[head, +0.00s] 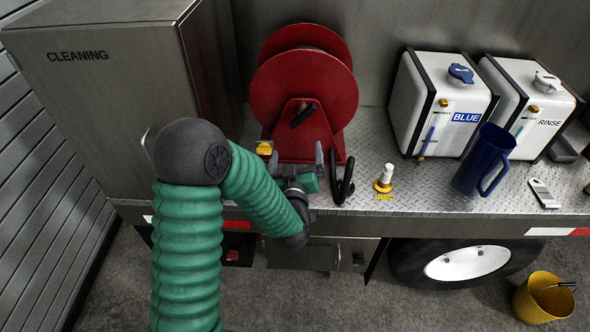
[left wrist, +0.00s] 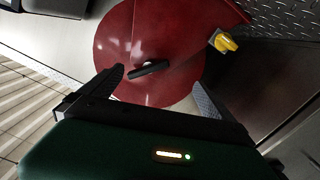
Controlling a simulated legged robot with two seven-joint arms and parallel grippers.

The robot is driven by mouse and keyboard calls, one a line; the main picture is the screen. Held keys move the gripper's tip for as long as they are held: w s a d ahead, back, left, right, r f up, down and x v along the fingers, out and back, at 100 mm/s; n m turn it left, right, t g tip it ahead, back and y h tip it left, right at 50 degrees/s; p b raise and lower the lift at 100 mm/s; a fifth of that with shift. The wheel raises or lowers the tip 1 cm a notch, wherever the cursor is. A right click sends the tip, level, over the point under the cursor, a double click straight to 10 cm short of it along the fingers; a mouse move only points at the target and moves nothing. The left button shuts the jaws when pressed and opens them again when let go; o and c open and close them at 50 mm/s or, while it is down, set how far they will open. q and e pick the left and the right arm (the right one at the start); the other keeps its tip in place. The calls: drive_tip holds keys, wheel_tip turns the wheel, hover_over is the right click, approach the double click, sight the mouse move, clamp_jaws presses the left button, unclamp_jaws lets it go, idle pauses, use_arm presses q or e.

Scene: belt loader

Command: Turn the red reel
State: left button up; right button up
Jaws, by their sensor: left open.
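The red reel (head: 305,85) stands on the metal deck against the back wall, with a black crank handle (head: 303,115) on its front face. In the left wrist view the reel (left wrist: 150,50) fills the middle, and the handle (left wrist: 148,68) lies between the finger directions, apart from both fingers. My left gripper (head: 319,163) is open in front of the reel's base, below the handle. It also shows in the left wrist view (left wrist: 160,85), fingers spread and empty. My right gripper is in neither view.
A grey CLEANING cabinet (head: 110,100) stands left of the reel. A yellow knob (head: 264,148) and a black hook (head: 342,182) are near the reel's base. A yellow-based valve (head: 384,178), blue jug (head: 486,160) and white BLUE tank (head: 438,103) stand to the right.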

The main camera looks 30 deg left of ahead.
use_arm(q)
drive_tip(key=d+v, duration=0.1)
drive_tip(key=v, duration=0.5)
drive_tip(key=shift+w, duration=0.25)
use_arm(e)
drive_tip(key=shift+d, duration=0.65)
